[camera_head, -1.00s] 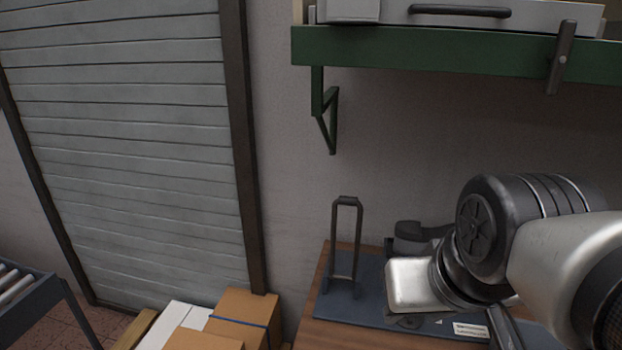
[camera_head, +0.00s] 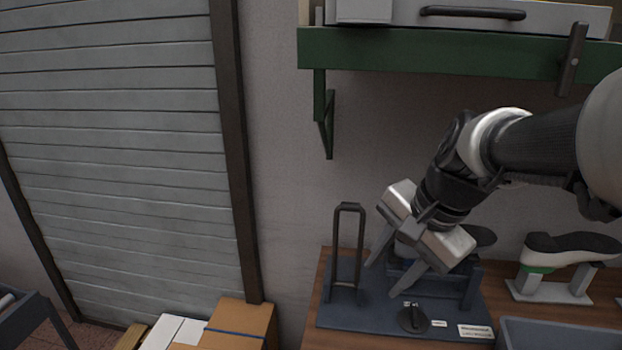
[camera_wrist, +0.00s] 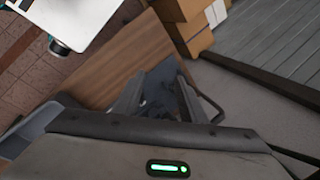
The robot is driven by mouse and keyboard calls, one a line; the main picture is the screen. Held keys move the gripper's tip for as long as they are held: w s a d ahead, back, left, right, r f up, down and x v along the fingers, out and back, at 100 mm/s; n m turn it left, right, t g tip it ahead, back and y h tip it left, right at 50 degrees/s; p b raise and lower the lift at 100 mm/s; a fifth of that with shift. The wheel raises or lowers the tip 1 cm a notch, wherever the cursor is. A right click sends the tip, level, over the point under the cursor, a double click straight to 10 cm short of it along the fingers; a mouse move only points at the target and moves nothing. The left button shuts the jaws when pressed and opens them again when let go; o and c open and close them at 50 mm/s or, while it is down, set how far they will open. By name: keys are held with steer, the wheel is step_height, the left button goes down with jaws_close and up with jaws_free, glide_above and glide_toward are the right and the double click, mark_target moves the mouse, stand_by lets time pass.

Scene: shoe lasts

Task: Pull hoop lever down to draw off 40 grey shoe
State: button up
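The hoop lever (camera_head: 348,250) is a dark metal hoop standing upright at the left of a blue-grey base plate (camera_head: 352,318). It also shows in the wrist view (camera_wrist: 212,103), right of the fingers. My gripper (camera_head: 384,276) is open and empty, tilted down to the left, just right of the hoop and apart from it. In the wrist view my gripper's two fingers (camera_wrist: 160,76) are spread above the plate. A dark-soled shoe (camera_head: 481,237) sits on the fixture behind my gripper, which hides most of it; its size cannot be read.
Another shoe (camera_head: 572,246), dark-soled with a green patch, rests sole up on a grey stand at the right. A grey bin (camera_head: 560,335) stands at the front right. A green shelf (camera_head: 440,52) hangs above. Cardboard boxes (camera_head: 240,325) lie left of the wooden table (camera_head: 312,310).

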steer(key=w+d+f+m+g+y+b, duration=0.1)
steer(key=w+f+m+y, duration=0.2)
steer(key=w, duration=0.4)
steer(key=w+f+m+g+y, duration=0.1)
steer(key=w+f+m+y, duration=0.1)
steer(key=w+m, duration=0.45)
steer(key=m+t+y+b, duration=0.2)
steer(key=y+b, duration=0.1)
steer(key=y, duration=0.7)
glide_toward(339, 207)
steer(key=w+a, duration=0.1)
steer(key=a, duration=0.3)
steer(key=w+a, duration=0.1)
steer(key=a, duration=0.3)
steer(key=w+a, duration=0.1)
steer(key=a, duration=0.2)
steer(key=shift+w+a+f, duration=0.2)
steer(key=shift+a+f, duration=0.15)
steer(key=shift+a, duration=0.05)
jaws_close()
